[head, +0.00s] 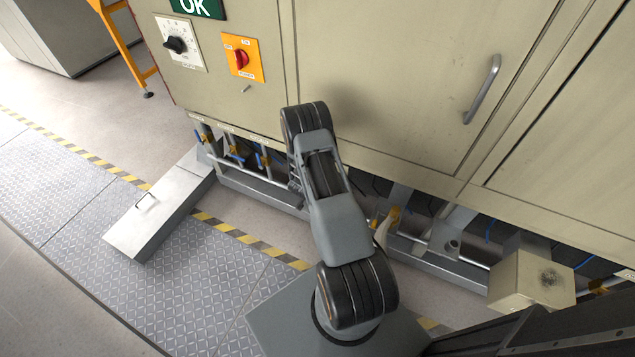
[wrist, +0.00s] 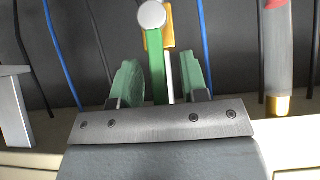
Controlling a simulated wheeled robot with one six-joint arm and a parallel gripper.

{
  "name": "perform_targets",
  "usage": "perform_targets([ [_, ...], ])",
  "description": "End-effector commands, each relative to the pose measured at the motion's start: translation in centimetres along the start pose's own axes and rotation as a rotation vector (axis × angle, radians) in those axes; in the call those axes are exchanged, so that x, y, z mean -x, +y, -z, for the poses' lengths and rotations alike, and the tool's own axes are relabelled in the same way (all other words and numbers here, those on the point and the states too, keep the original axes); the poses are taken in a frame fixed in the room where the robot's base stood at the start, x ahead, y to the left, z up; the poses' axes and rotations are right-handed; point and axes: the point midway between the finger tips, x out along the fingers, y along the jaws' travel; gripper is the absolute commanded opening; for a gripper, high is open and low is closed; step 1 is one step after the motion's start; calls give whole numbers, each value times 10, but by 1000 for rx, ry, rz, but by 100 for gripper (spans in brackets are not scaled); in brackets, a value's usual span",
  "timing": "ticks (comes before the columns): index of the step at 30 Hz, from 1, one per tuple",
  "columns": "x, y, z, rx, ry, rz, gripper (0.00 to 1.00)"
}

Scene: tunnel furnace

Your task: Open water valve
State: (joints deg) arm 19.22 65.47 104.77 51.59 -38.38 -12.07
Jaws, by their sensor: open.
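In the wrist view, a green lever (wrist: 155,60) that looks like the water valve's handle runs between the fingers of my gripper (wrist: 156,80). A pale round end (wrist: 152,15) sits at its top, and a yellow part shows behind it. My gripper is open, with one green finger on each side of the lever. A gap shows on the left; I cannot tell whether the right finger touches. In the head view my arm hides the gripper and this lever.
Several blue-handled valves (head: 235,151) line the pipes under the cabinet (head: 390,70). A red-and-grey pipe (wrist: 278,50) stands right of my gripper, and blue and black cables hang behind. A metal box (head: 160,205) lies at left, and a beige box (head: 530,283) stands at right.

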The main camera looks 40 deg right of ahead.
Motion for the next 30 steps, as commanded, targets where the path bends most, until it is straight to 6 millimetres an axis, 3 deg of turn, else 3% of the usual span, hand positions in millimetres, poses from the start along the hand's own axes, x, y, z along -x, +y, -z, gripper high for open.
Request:
perform_targets([
  [5, 18, -1, 1, 2, 0, 2, 40],
  [18, 105, -1, 2, 2, 1, 2, 40],
  [24, 128, -1, 1, 1, 1, 2, 40],
  [30, 137, 0, 0, 0, 1, 0, 40],
])
